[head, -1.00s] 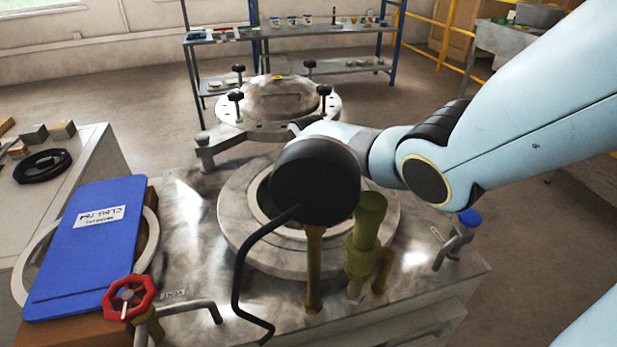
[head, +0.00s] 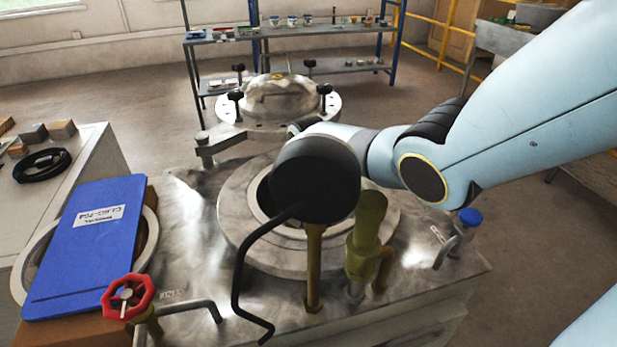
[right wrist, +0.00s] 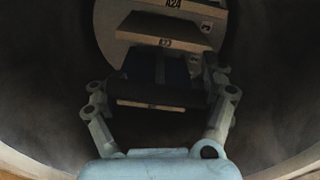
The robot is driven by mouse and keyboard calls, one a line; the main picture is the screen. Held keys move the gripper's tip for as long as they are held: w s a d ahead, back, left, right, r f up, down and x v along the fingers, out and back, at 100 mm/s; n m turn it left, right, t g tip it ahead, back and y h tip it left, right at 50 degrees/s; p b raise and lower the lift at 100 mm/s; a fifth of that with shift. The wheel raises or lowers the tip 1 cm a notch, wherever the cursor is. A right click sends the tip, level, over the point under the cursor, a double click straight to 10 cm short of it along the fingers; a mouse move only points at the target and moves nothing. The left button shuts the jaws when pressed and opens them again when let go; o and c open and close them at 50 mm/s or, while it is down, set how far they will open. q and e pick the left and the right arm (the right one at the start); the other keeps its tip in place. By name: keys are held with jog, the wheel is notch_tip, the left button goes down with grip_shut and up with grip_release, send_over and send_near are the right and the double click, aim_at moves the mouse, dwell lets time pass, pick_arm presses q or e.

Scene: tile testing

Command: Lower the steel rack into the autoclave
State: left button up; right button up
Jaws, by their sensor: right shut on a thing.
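The autoclave's round opening, with its broad steel rim (head: 240,247), is in the middle of the head view. My right arm reaches over it from the right, and its dark round wrist hides the gripper and most of the opening. In the right wrist view my right gripper (right wrist: 160,88) is inside a dark round chamber, shut on the dark middle part of the steel rack (right wrist: 160,68). Pale tiles (right wrist: 165,42), two labelled A23 and A24, sit in the rack. The shadow hides the rack's lower end and whether it touches bottom. My left gripper is out of view.
The autoclave lid (head: 283,100) is swung open behind the opening. Brass fittings (head: 367,235) stand at the near rim. A red handwheel (head: 128,297) and a blue board (head: 85,250) are at the left. A blue-capped valve (head: 468,218) stands at the right.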

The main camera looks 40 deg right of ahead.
jog(key=shift+w+r, duration=0.1)
jog(key=o, duration=1.6)
jog(key=shift+o, duration=0.4)
jog(key=shift+s, duration=0.25)
notch_tip(320, 180, up, 7)
jog(key=p, duration=0.7)
jog(key=shift+w, duration=0.1)
notch_tip(320, 180, up, 13)
jog(key=p, duration=1.3)
jog(key=shift+f, duration=0.25)
